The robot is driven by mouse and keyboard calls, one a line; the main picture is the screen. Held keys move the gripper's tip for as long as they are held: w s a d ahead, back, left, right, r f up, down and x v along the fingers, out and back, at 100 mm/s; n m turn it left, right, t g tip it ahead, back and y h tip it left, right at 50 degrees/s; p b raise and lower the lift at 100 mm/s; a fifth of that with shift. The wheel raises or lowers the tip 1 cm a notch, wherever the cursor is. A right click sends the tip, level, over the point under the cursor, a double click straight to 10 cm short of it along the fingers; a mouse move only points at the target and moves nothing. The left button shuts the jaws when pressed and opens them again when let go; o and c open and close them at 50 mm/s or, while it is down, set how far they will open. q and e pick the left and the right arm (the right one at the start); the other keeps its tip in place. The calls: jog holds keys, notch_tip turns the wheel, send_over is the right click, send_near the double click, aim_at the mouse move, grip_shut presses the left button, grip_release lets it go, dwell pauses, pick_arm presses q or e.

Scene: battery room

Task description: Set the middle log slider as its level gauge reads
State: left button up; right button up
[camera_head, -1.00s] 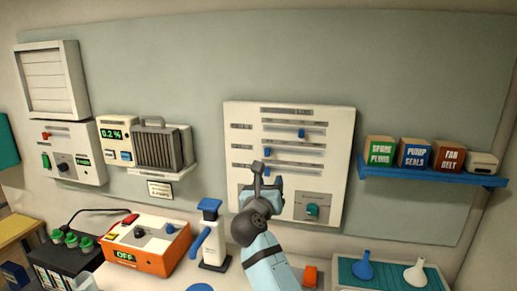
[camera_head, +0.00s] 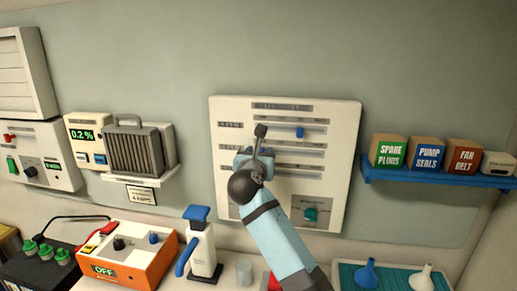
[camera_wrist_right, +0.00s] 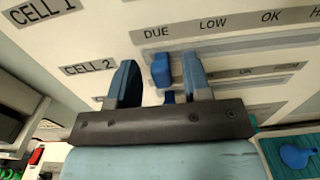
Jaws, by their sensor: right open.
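The white log panel (camera_head: 228,170) on the wall has slider rows; the top row's blue knob (camera_head: 300,133) sits right of centre. In the right wrist view the middle slider's blue knob (camera_wrist_right: 160,70), right of the "CELL 2" label (camera_wrist_right: 88,68), stands under "DUE", toward the left end of its track. My right gripper (camera_head: 260,140) is at the panel and hides part of the middle row in the head view. Its open fingers (camera_wrist_right: 160,82) stand either side of that knob, with gaps showing. Another blue knob (camera_wrist_right: 168,97) shows partly below. My left gripper is not in view.
A black battery (camera_head: 35,262) with green caps stands at lower left, beside an orange box (camera_head: 150,262) reading "OFF". A blue-topped white jug (camera_head: 203,245) stands below the panel. A blue shelf (camera_head: 430,178) with boxes is at right, above a teal tray (camera_head: 345,275) with funnels.

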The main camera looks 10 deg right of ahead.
jog(key=shift+w+d, duration=0.25)
jog(key=shift+w, duration=0.25)
jog(key=shift+s, duration=0.1)
jog(key=shift+r, duration=0.1)
